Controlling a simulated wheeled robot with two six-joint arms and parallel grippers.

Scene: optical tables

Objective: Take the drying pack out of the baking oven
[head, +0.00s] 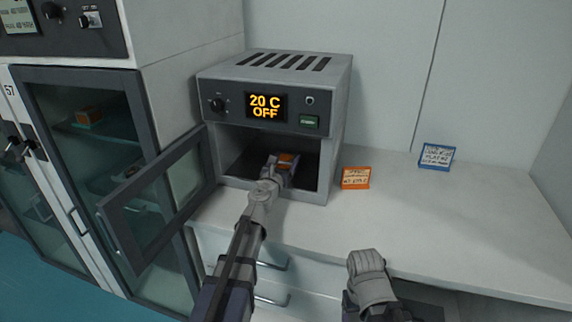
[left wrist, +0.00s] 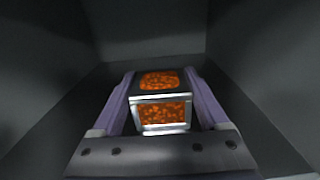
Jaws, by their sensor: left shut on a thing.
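The baking oven (head: 272,120) stands on the bench with its glass door (head: 160,195) swung open to the left. Its display reads "20 C OFF". My left gripper (head: 283,168) reaches inside the chamber and is shut on the drying pack (head: 288,158). In the left wrist view the drying pack (left wrist: 160,103) is a small metal-edged box with orange beads showing in its top and front, held between the two fingers. The dark chamber walls surround it. My right gripper (head: 372,275) is at the lower right, away from the oven; its jaw opening does not show clearly.
The bench top (head: 450,220) is otherwise clear. A glass-door cabinet (head: 95,150) stands at the left.

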